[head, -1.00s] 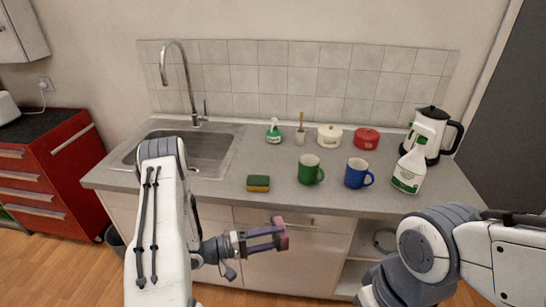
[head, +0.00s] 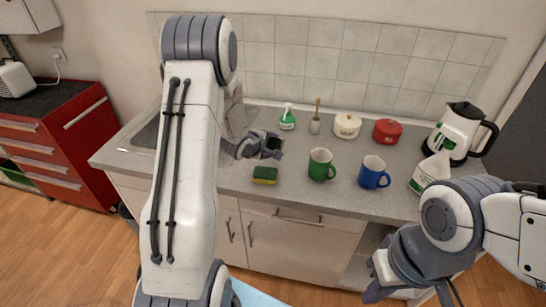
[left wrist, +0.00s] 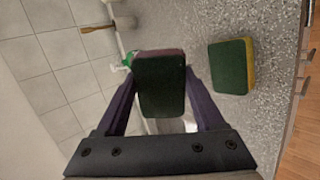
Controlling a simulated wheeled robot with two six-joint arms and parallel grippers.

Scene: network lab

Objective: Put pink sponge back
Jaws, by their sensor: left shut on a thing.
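My left gripper (head: 268,147) is over the counter, behind the yellow-and-green sponge and left of the green mug. In the left wrist view its two purple fingers (left wrist: 160,95) are shut on the pink sponge (left wrist: 160,86). The sponge's dark green face is towards the camera, and a strip of pink shows at its far edge. In the head view the held sponge is small and dark. My right gripper (head: 374,290) is low at the front, before the cabinet; its fingers are too hidden to read.
The yellow-and-green sponge (head: 265,175) lies on the counter (head: 320,200). Green mug (head: 321,164), blue mug (head: 373,173), spray bottle (head: 287,117), brush (head: 315,122), cream pot (head: 347,126), red pot (head: 387,132) and kettle (head: 455,130) stand around. The sink (head: 147,134) is left, partly hidden by my arm.

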